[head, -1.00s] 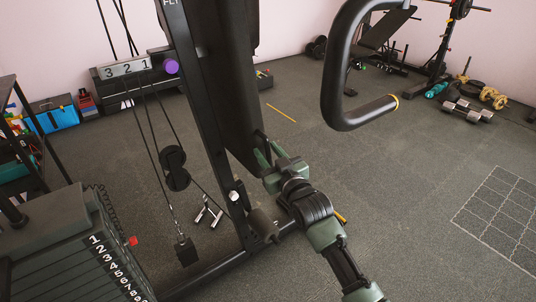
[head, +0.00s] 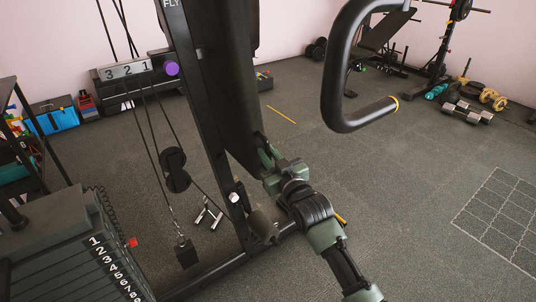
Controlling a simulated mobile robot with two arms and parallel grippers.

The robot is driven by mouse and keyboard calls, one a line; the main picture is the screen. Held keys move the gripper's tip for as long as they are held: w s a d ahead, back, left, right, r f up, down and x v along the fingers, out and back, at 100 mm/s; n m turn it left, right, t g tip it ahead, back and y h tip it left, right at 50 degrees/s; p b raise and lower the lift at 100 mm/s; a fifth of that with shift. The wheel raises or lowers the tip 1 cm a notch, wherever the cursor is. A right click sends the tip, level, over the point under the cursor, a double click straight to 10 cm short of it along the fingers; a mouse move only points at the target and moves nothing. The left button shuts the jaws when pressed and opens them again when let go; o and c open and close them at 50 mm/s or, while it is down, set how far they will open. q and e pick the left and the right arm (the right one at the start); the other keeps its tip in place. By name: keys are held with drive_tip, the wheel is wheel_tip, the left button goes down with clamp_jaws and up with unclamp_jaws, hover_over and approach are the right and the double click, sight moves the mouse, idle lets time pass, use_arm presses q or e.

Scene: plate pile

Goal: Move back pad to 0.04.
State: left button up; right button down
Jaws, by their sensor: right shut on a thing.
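The back pad (head: 228,85) is a tall black cushion beside the machine's slanted black upright (head: 200,110). My right gripper (head: 266,152) is at the pad's lower end, its green fingers shut on the pad's edge. The far finger is partly hidden by the pad. My left gripper is not in view.
A black looped handle (head: 338,70) hangs right of my arm. A numbered weight stack (head: 75,250) stands at the lower left, with cables and a pulley (head: 175,170) near it. Dumbbells (head: 467,113) lie at the back right. The middle floor is clear.

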drive_tip(key=shift+f, duration=0.1)
idle(0.7)
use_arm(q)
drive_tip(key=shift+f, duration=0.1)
use_arm(e)
drive_tip(key=w+d, duration=0.2)
drive_tip(key=d, duration=0.1)
drive_tip(key=shift+w+d, duration=0.15)
drive_tip(key=shift+w, duration=0.05)
drive_tip(key=c, duration=1.4)
unclamp_jaws()
